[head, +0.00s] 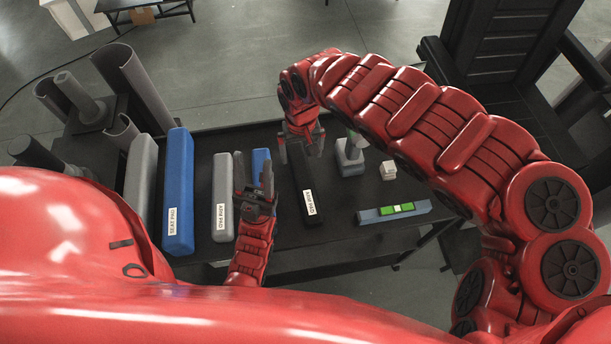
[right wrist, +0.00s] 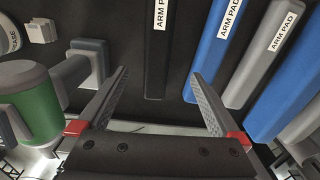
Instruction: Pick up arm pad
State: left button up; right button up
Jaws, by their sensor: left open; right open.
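Several arm pads lie on a dark table. In the head view they are a grey one (head: 222,205), a blue one (head: 261,160) partly hidden by my left gripper, and a black one (head: 304,180) with a white label. The right wrist view shows the black pad (right wrist: 156,75), the blue pad (right wrist: 212,60) and the grey pad (right wrist: 255,65). My right gripper (head: 300,152) is open and empty above the far end of the black pad; its fingers (right wrist: 158,76) point toward that pad. My left gripper (head: 254,164) is open with fingers up, between the grey and black pads.
A blue seat pad (head: 178,195) and a grey pad (head: 139,185) lie on the left. A grey-blue tool with a green part (head: 350,155), a small white block (head: 388,170) and a level-like bar (head: 394,211) lie on the right. Grey tubes (head: 78,95) stand at far left.

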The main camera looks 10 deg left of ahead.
jog(key=b, duration=0.4)
send_near(302, 175)
jog(key=shift+s+d+f, duration=0.1)
jog(key=shift+s+f, duration=0.15)
jog(key=shift+s, duration=0.2)
jog(key=shift+s+d+f, duration=0.1)
jog(key=shift+s+f, duration=0.15)
jog(key=shift+s, duration=0.2)
notch_tip(302, 175, down, 5)
jog(key=shift+r+b, duration=0.15)
jog(key=shift+b, duration=0.75)
jog(key=shift+w+a+p, duration=0.1)
jog(key=shift+p, duration=0.25)
jog(key=shift+f, duration=0.7)
jog(key=shift+w+d+f+p, duration=0.1)
jog(key=shift+f+p, duration=0.2)
jog(key=shift+f, duration=0.7)
jog(key=shift+w+d+f+p, duration=0.1)
jog(key=shift+f+p, duration=0.2)
jog(key=shift+f, duration=0.65)
jog(key=shift+d+f, duration=0.1)
jog(key=shift+f, duration=0.55)
jog(key=shift+w, duration=0.1)
grip_shut()
